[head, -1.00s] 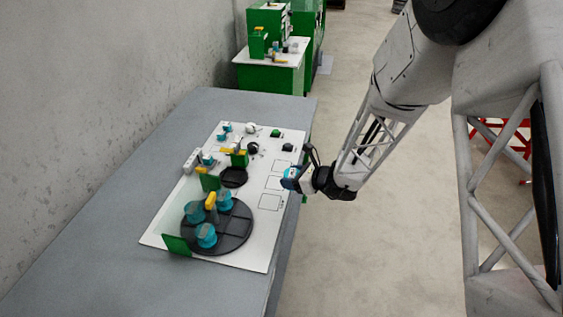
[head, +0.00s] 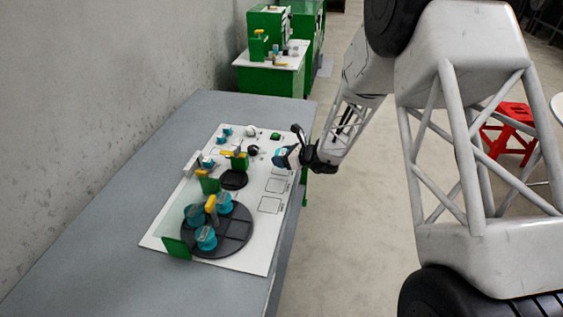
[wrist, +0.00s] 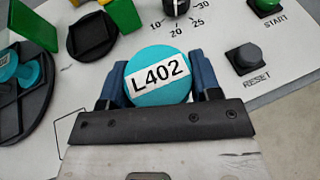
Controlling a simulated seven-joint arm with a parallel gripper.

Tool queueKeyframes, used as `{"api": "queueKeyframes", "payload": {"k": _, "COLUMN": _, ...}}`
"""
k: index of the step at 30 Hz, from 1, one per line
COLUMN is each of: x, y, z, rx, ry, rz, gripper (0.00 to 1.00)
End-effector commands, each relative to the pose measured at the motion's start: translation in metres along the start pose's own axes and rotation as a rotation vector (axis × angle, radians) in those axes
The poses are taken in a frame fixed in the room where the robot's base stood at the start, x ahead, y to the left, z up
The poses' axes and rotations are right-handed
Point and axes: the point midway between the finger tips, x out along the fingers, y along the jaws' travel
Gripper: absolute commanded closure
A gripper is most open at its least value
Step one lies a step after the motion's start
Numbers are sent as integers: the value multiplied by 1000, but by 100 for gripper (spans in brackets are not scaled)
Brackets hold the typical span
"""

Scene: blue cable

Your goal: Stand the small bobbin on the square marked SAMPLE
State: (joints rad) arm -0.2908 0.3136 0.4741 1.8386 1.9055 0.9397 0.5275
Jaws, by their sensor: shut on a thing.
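My gripper (wrist: 157,88) is shut on a teal round bobbin (wrist: 158,72), one blue finger on each side. Its top faces the wrist camera and carries a white label reading L402. In the head view my gripper (head: 287,158) is over the right edge of the white board (head: 160,234), and a bit of teal shows at its tip. Outlined squares (head: 270,205) run along the board's right side. Their lettering is too small to read, so I cannot tell which is SAMPLE. Part of one outline (wrist: 73,135) shows in the wrist view, partly hidden by my gripper.
A large dark turntable (head: 228,240) holds several bigger teal bobbins (head: 206,238). A smaller dark disc (head: 234,179) and green blocks stand beyond it. In the wrist view a RESET button (wrist: 246,58), a green START button (wrist: 267,6) and a dial (wrist: 177,6) lie ahead.

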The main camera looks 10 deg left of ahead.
Motion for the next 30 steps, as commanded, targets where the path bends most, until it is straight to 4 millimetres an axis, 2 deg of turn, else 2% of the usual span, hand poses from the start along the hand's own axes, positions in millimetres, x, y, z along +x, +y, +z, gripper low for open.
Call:
{"api": "queueKeyframes", "payload": {"k": 6, "x": 9, "y": -10, "z": 2, "rx": 1, "ry": 0, "rz": 0, "gripper": 70}}
{"api": "queueKeyframes", "payload": {"k": 17, "x": 10, "y": -11, "z": 2, "rx": 1, "ry": 0, "rz": 0, "gripper": 70}}
{"api": "queueKeyframes", "payload": {"k": 30, "x": 22, "y": -10, "z": -28, "rx": 1, "ry": 0, "rz": 1, "gripper": 70}}
